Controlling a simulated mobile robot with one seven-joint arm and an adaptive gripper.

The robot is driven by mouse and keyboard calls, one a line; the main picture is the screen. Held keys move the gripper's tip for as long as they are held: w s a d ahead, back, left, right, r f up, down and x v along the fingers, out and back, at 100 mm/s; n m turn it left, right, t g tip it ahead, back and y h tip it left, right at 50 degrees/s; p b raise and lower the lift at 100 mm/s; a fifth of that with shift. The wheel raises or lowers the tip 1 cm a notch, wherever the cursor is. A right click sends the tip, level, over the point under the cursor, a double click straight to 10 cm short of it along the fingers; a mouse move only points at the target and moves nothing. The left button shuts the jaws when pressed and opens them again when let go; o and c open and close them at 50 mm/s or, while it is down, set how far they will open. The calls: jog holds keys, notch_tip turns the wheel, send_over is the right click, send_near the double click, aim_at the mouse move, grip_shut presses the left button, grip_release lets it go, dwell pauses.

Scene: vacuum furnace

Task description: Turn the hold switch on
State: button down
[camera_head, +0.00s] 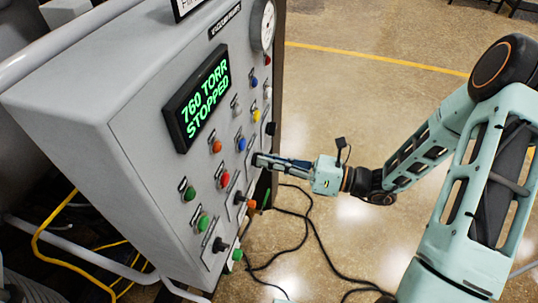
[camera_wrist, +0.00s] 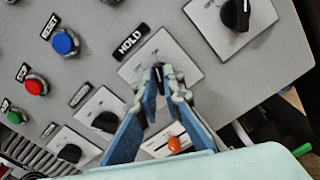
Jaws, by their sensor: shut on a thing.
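The hold switch (camera_wrist: 181,57) is in the wrist view, a light plate with a black "HOLD" label (camera_wrist: 131,36) at its upper left. My gripper (camera_wrist: 161,74) has its blue fingers closed around the small dark knob in the middle of this plate. The fingers cover most of the knob, so its exact angle is hard to tell. In the head view my gripper (camera_head: 260,160) reaches in from the right to the right-hand part of the grey control panel (camera_head: 135,125) and hides the switch there.
The panel display (camera_head: 203,100) reads "760 TORR STOPPED". Close by are a black rotary knob (camera_wrist: 236,14), a blue reset button (camera_wrist: 65,42), a red stop button (camera_wrist: 36,85) and an orange knob (camera_wrist: 175,145). Black cables (camera_head: 310,225) lie on the floor right of the panel.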

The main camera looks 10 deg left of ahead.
jog(key=shift+m, duration=0.4)
jog(key=c, duration=2.1)
grip_release()
jog(key=d, duration=0.8)
jog(key=s+d, duration=0.1)
jog(key=d, duration=0.3)
